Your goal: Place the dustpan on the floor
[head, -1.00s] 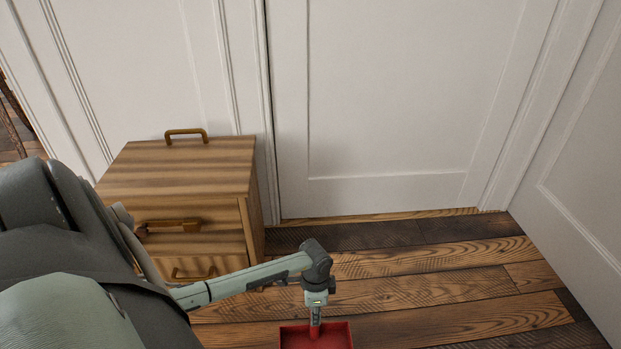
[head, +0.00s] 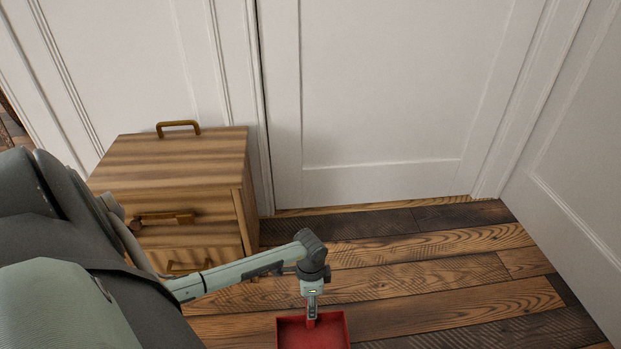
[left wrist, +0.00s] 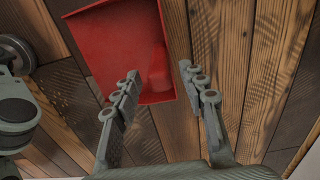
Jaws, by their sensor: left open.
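The red dustpan (head: 300,334) is at the bottom of the head view, cut off by the frame edge. In the left wrist view the dustpan (left wrist: 112,45) lies at upper left, its tray against the floor planks and apparently resting on them. My left gripper (head: 312,312) points down at the dustpan's near-handle end in the head view. In the left wrist view my left gripper (left wrist: 159,70) has its two fingers spread apart, with the dustpan's edge between and beyond the tips. I cannot tell whether a finger touches it. My right gripper is not in view.
A wooden cabinet (head: 170,165) with brass-coloured handles stands left, behind my left arm. White panelled doors (head: 380,90) close off the back, and another white panel (head: 575,170) the right. The plank floor (head: 440,275) right of the gripper is clear.

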